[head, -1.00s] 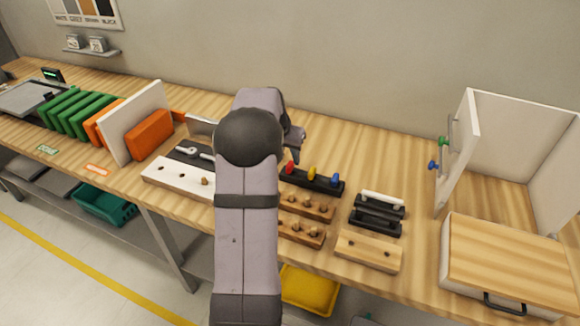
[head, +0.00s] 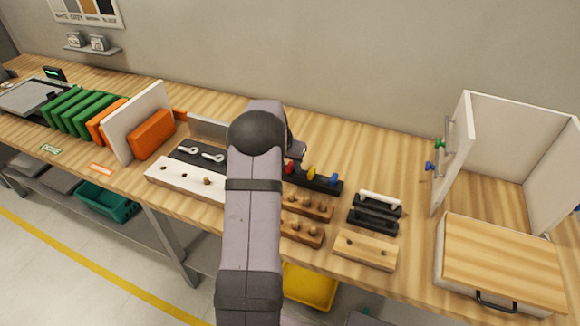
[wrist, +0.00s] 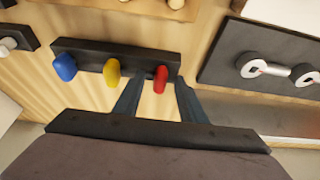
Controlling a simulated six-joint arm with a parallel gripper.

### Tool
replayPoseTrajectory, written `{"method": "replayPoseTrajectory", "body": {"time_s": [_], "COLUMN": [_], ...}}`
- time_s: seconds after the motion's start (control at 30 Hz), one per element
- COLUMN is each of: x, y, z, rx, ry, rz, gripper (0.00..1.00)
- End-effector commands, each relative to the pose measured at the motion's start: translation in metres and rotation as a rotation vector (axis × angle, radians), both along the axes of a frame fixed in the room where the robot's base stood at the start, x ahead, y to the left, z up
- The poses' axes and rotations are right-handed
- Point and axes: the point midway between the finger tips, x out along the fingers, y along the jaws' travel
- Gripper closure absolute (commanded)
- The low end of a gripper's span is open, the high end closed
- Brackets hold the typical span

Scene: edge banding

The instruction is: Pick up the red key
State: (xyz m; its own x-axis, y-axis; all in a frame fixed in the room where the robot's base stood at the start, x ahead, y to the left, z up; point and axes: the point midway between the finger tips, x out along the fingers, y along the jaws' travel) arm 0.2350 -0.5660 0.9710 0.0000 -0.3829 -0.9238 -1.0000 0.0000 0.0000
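The red key (wrist: 161,79) sits at one end of a black rack (wrist: 90,52), beside a yellow key (wrist: 112,72) and a blue key (wrist: 65,67). In the wrist view my gripper (wrist: 158,90) is open, its two fingers spread to either side of the red key. I cannot tell whether they touch it or how far above it they are. In the head view the red key (head: 289,168) shows just right of my arm, at the rack's left end. My fingertips are hidden there.
Wooden peg blocks (head: 308,206) stand in front of the rack. A dark plate with wrenches (head: 196,154) lies to the left, and black-and-white handles (head: 376,208) to the right. An open white cabinet (head: 455,150) stands farther right. Bare wood lies behind the rack.

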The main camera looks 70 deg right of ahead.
Motion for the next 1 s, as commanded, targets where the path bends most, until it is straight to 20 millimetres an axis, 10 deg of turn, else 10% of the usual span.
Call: {"method": "replayPoseTrajectory", "body": {"time_s": [0.1,0.27,0.67,1.0], "x": [0.0,0.0,0.0,0.001], "y": [0.0,0.0,0.0,-0.001], "z": [0.0,0.0,0.005,0.051], "rx": [0.0,0.0,-0.002,-0.006], "ry": [0.0,0.0,0.0,-0.003], "rz": [0.0,0.0,-0.001,0.0], "gripper": [0.65,1.0,1.0,1.0]}}
